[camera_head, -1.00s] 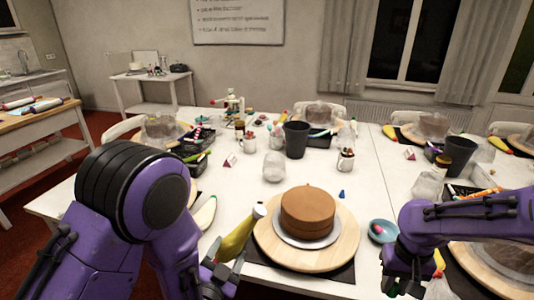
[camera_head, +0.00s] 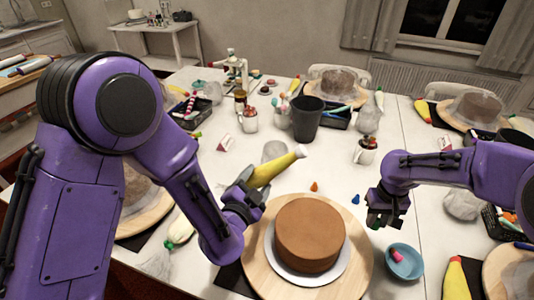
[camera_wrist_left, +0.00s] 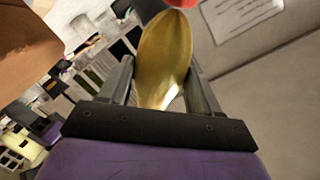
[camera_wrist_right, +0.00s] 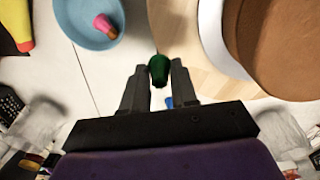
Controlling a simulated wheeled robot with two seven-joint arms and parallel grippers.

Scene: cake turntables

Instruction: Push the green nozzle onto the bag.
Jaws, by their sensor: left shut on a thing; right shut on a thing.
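The yellow bag (camera_head: 270,173) is in my left gripper (camera_head: 246,192), which is shut on it. The bag is tilted, with its pale tip pointing up and right above the table behind the cake. It fills the middle of the left wrist view (camera_wrist_left: 165,50). My right gripper (camera_head: 386,208) is right of the cake and shut. The right wrist view shows the green nozzle (camera_wrist_right: 159,69) between its fingertips; in the head view the nozzle is not clearly visible. Nozzle and bag tip are well apart.
A brown cake (camera_head: 310,236) stands on a round wooden board (camera_head: 262,275) in front. A blue bowl (camera_head: 413,272) with a pink nozzle (camera_head: 397,255) is right of it. An orange nozzle (camera_head: 314,186) and a blue nozzle (camera_head: 356,199) lie behind. A dark cup (camera_head: 306,119) stands further back.

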